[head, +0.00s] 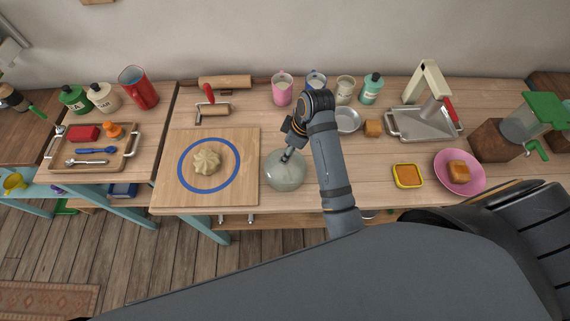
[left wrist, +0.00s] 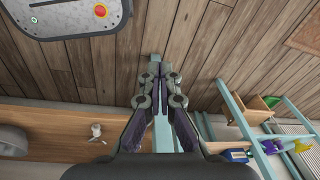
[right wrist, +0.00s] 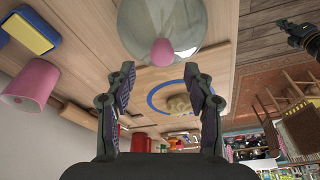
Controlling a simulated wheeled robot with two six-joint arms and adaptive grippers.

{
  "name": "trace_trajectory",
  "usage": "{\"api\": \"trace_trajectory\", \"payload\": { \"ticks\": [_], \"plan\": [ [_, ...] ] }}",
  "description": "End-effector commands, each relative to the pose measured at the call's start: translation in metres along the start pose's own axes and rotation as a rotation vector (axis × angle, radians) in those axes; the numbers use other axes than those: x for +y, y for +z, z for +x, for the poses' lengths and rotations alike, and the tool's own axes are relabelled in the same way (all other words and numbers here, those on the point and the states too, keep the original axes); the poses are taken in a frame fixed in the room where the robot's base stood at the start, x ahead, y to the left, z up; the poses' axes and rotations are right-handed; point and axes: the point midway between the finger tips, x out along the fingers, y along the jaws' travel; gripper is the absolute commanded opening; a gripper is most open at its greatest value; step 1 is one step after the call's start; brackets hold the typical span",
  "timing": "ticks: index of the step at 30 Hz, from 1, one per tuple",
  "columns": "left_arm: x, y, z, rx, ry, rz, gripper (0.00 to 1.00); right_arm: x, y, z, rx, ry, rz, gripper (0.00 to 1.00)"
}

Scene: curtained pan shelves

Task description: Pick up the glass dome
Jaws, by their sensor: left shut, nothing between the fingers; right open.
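The clear glass dome (head: 287,174) stands on the wooden counter, just right of the cutting board. It also shows in the right wrist view (right wrist: 190,22), with a pink round knob (right wrist: 162,52) facing my gripper. My right gripper (right wrist: 159,74) is open and empty, its fingertips on either side of the knob's line and short of it. In the head view the right gripper (head: 287,156) comes down over the dome's top and partly hides it. My left gripper (left wrist: 160,72) is shut and empty over the floor; it is not seen in the head view.
A cutting board (head: 248,140) holds a dough bun (head: 207,161) inside a blue ring (head: 238,171). A metal bowl (head: 347,120) and cups stand behind my right arm. A yellow-rimmed dish (head: 407,176) and pink plate (head: 478,178) lie to the right.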

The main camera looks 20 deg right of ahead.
Motion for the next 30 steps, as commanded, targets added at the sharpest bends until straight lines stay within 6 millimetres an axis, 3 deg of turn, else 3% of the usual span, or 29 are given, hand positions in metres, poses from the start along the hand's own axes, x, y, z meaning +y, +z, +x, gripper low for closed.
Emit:
{"api": "trace_trajectory", "payload": {
  "ticks": [2, 7, 10, 14, 26, 30],
  "plan": [
    [-0.001, -0.003, -0.014, 0.0, 0.0, 0.0, 0.0, -0.001, 0.003, 0.009, -0.007, -0.006, 0.001, 0.53],
    [-0.001, 0.018, -0.019, -0.031, 0.0, 0.001, 0.0, -0.001, 0.004, 0.035, -0.003, -0.003, 0.001, 0.53],
    [-0.001, 0.032, -0.019, -0.052, 0.0, 0.002, 0.0, 0.0, 0.004, 0.039, -0.001, -0.001, 0.001, 0.53],
    [-0.001, 0.035, -0.018, -0.056, 0.0, 0.002, 0.0, 0.0, 0.004, 0.039, -0.001, -0.001, 0.001, 0.53],
    [-0.002, 0.015, -0.017, -0.026, 0.0, 0.001, 0.0, 0.0, 0.004, 0.039, -0.001, -0.001, 0.001, 0.01],
    [-0.002, 0.016, -0.017, -0.027, -0.001, 0.002, 0.0, 0.0, 0.003, 0.039, -0.001, -0.001, 0.001, 0.0]
  ]
}}
